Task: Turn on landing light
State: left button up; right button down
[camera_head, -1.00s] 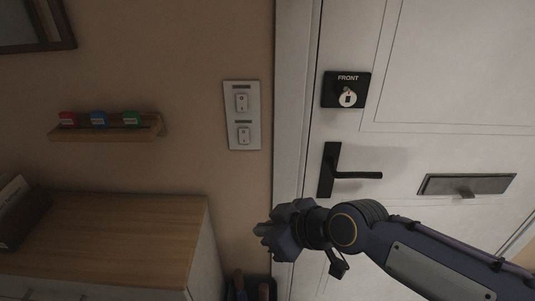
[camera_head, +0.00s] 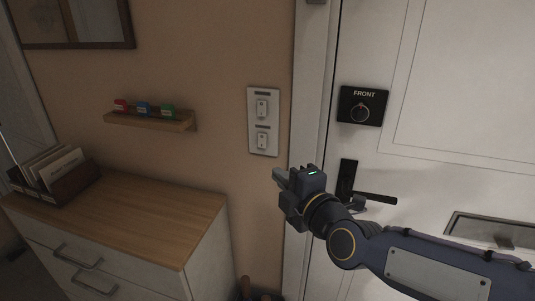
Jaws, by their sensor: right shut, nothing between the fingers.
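A white switch plate (camera_head: 263,122) with two rocker switches, one above the other, is on the tan wall left of the door frame. The upper switch (camera_head: 262,109) and the lower switch (camera_head: 262,141) each have a small dark label above, too small to read. My right gripper (camera_head: 279,176) is shut and empty, just below and slightly right of the plate, apart from it in the picture. Its fingers point left toward the wall. My left gripper is not in view.
The white door carries a black lock marked FRONT (camera_head: 362,106), a black lever handle (camera_head: 372,196) partly behind my arm, and a letter slot (camera_head: 493,231). A wooden-topped cabinet (camera_head: 130,212) stands left. A small shelf (camera_head: 150,121) holds coloured blocks.

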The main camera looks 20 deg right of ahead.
jog(key=shift+w, duration=0.1)
send_near(259, 146)
jog(key=w+a, duration=0.2)
jog(key=a, duration=0.2)
jog(key=shift+w+d+f+b, duration=0.15)
jog(key=shift+w+d+b, duration=0.25)
jog(key=shift+w+d, duration=0.45)
jog(key=shift+w+d+f+b, duration=0.15)
jog(key=shift+w+d+b, duration=0.25)
jog(key=shift+w, duration=0.75)
jog(key=shift+w+d+f+b, duration=0.15)
jog(key=shift+f+b, duration=0.25)
jog(key=shift+b, duration=0.6)
jog(key=shift+r, duration=0.3)
